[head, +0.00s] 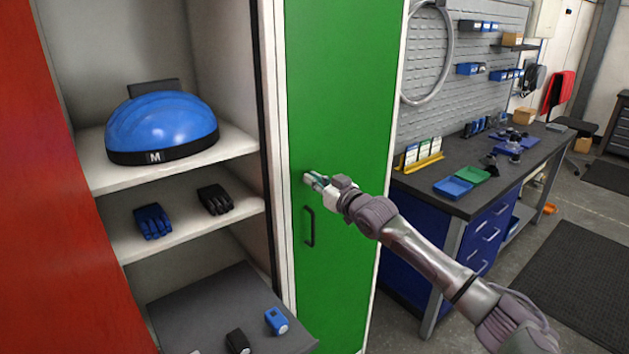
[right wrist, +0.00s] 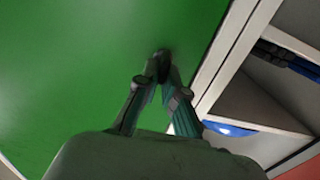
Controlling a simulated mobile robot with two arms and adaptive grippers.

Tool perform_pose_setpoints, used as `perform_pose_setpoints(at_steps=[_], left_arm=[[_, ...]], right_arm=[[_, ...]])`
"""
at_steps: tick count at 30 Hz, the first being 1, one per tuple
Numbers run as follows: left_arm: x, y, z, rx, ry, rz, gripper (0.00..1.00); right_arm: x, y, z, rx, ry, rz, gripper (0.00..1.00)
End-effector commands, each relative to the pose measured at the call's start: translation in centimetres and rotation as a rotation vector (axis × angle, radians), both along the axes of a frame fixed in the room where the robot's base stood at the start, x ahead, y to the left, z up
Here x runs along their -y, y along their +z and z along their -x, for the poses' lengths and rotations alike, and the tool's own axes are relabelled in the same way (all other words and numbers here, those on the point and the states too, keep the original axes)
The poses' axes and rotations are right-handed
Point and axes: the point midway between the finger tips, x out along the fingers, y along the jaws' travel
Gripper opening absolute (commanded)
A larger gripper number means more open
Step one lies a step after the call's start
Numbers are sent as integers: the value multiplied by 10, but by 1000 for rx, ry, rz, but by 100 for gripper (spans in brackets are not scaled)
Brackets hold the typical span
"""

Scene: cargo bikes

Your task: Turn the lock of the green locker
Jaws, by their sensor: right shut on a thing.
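The green locker (head: 340,85) stands in the middle of the head view with its door closed. It has a dark vertical handle (head: 309,228). My right gripper (head: 309,179) is at the door's left edge, a little above the handle. In the right wrist view its fingers (right wrist: 160,72) come together on a small dark lock (right wrist: 163,54) on the green door. The fingers hide most of the lock, so its turn angle cannot be told. My left gripper is not in view.
Left of the door, an open white cabinet holds a blue helmet (head: 161,127), blue gloves (head: 153,221) and black gloves (head: 215,199). A red door (head: 45,230) is at far left. A workbench (head: 452,203) with trays stands right.

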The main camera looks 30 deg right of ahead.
Motion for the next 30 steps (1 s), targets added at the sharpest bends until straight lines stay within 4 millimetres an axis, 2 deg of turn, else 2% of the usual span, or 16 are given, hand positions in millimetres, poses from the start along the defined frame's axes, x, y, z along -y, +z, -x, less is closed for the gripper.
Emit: perform_pose_setpoints(at_steps=[11,30], left_arm=[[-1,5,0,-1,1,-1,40],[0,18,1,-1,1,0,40]], right_arm=[[1,1,0,-8,-1,-84,0],[7,-2,-1,-51,-1,-643,0]])
